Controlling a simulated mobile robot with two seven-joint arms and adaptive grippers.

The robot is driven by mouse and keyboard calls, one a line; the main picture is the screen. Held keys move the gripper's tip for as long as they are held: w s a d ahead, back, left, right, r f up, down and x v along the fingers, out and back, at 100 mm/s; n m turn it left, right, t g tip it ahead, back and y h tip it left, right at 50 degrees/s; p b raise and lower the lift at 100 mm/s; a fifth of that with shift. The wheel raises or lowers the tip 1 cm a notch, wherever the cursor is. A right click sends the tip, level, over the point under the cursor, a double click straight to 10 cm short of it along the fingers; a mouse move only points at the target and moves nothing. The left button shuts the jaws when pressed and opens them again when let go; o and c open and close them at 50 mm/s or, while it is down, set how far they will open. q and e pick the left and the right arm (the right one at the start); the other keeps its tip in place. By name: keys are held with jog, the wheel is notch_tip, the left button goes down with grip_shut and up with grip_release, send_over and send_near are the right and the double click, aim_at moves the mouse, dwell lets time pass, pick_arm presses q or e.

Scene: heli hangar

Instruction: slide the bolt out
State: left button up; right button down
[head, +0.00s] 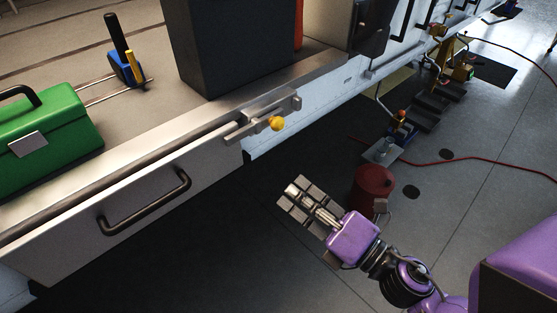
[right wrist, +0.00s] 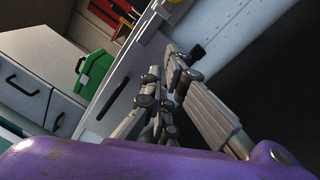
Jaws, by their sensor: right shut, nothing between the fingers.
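A metal slide bolt (head: 255,118) with a round yellow-orange knob (head: 276,123) is mounted along the front edge of the workbench (head: 160,160), at the right end of its drawer front. My right gripper (head: 303,200) is shut and empty. In the head view it appears below and to the right of the knob, apart from it, over the dark floor. Its fingers also show in the right wrist view (right wrist: 175,80), where I cannot make out the bolt or knob. My left gripper is not in view.
A green toolbox (head: 45,140) and a dark box (head: 230,50) stand on the bench. A black drawer handle (head: 145,205) sticks out below the edge. A red drum (head: 373,188) stands on the floor behind my right gripper.

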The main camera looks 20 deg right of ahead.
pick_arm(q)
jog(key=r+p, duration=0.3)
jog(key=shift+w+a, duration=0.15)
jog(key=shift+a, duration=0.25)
pick_arm(e)
jog(key=w+a+r, duration=0.1)
jog(key=w+r, duration=0.1)
jog(key=w, duration=0.9)
jog(key=shift+r, duration=0.4)
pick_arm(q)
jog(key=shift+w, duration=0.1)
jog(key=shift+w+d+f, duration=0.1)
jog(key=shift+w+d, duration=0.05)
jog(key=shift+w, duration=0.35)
pick_arm(e)
jog(key=d, duration=0.2)
jog(key=w+d, duration=0.2)
jog(key=d, duration=0.1)
jog(key=shift+d, duration=0.3)
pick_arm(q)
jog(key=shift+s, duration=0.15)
